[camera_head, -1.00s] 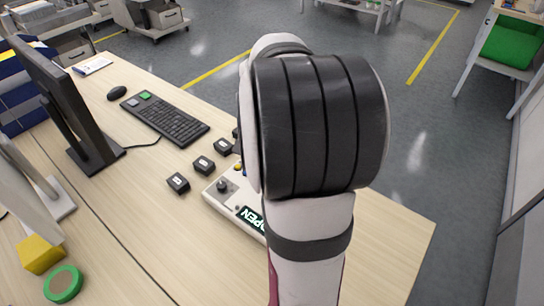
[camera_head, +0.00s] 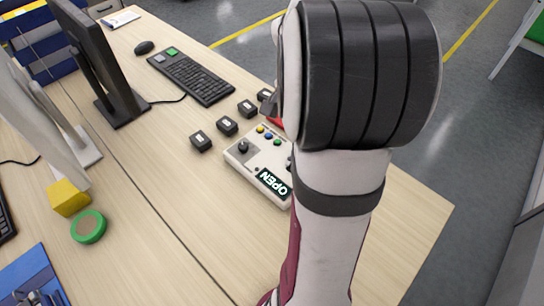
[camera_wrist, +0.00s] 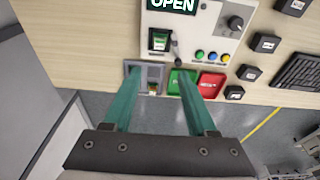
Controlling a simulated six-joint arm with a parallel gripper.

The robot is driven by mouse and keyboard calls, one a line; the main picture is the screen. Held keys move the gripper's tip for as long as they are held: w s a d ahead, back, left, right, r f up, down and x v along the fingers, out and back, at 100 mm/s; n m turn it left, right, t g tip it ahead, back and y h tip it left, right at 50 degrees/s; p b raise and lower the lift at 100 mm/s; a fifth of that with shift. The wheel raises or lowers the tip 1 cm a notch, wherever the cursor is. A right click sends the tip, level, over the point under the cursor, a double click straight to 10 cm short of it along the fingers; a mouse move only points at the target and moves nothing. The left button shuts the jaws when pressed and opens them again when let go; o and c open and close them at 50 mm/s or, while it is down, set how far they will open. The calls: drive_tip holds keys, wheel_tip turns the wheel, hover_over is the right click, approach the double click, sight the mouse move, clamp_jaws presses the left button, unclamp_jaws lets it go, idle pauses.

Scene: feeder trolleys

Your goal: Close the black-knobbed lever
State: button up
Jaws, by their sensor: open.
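A pale control box (camera_head: 240,163) stands on the wooden desk, partly hidden by my arm in the head view. Its lit display (camera_head: 273,182) reads OPEN; the display (camera_wrist: 172,5) also shows at the top of the wrist view. A small dark-tipped stick (camera_wrist: 176,42), possibly the black-knobbed lever, shows beside a green switch (camera_wrist: 160,41); its position is hard to tell. A round dark knob (camera_wrist: 236,23) is on the box's right. My gripper (camera_wrist: 157,72) has its two green fingers apart with nothing held, below the switch in the picture. My arm hides it in the head view.
Blue, yellow and green buttons (camera_wrist: 212,57) line the box. A grey fixture (camera_wrist: 152,76), green tray (camera_wrist: 176,80) and red tray (camera_wrist: 211,84) lie by the fingers. Several black key blocks (camera_head: 227,126), a keyboard (camera_head: 192,78) and a monitor (camera_head: 95,65) share the desk.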

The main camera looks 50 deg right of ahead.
drive_tip(key=w+d+f+n, duration=0.1)
drive_tip(key=f, duration=0.4)
drive_tip(key=w+d+f+n+t+h, duration=0.1)
drive_tip(key=w+d+f, duration=0.1)
drive_tip(key=f, duration=0.3)
drive_tip(key=w+d+f+n+h, duration=0.1)
drive_tip(key=d+f, duration=0.1)
drive_tip(key=f, duration=0.2)
drive_tip(key=shift+w+d+f+n+t, duration=0.25)
drive_tip(key=shift+w+f+n+t, duration=0.05)
drive_tip(key=shift+w+f+n, duration=0.1)
clamp_jaws()
